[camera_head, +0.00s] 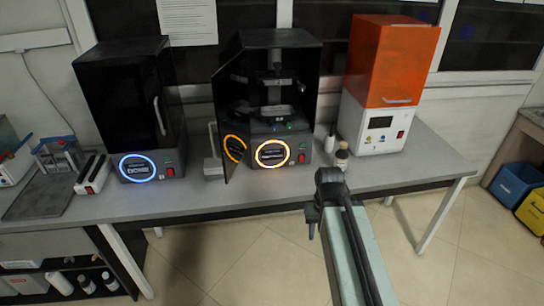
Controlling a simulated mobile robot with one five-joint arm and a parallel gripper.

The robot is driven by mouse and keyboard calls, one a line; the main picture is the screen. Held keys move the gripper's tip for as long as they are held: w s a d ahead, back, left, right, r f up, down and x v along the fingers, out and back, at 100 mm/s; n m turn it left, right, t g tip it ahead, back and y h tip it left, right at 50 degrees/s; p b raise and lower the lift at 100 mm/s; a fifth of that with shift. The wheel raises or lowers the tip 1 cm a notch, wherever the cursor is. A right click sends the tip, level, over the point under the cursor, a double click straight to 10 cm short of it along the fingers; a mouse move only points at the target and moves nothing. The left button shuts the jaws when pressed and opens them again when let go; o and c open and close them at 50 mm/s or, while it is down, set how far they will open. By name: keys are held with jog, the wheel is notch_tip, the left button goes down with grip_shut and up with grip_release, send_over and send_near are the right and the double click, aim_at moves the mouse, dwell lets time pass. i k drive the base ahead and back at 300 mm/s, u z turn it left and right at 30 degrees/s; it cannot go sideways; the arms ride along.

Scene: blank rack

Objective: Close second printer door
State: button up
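The second printer (305,50) is black with a glowing orange ring on its base and stands in the middle of the table. Its dark door (228,110) is open, swung out toward the front on the left side, with a pale handle on its left. The chamber inside shows a raised head and a platform. My gripper (326,196) is in front of the table's edge, to the right of the second printer and apart from the door. Its fingers are too small and dark to tell whether they are open or shut.
The first black printer (120,90), with a blue ring, stands shut at left. An orange and white printer (393,60) stands at right. Small bottles (342,157) stand near my gripper. Lab items (57,153) crowd the table's left end. Floor in front (240,250) is clear.

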aim_at(230, 83)
jog(key=z, duration=2.5)
jog(key=k, duration=2.35)
jog(key=u, duration=1.9)
jog(key=i, duration=0.5)
jog(key=z, duration=0.05)
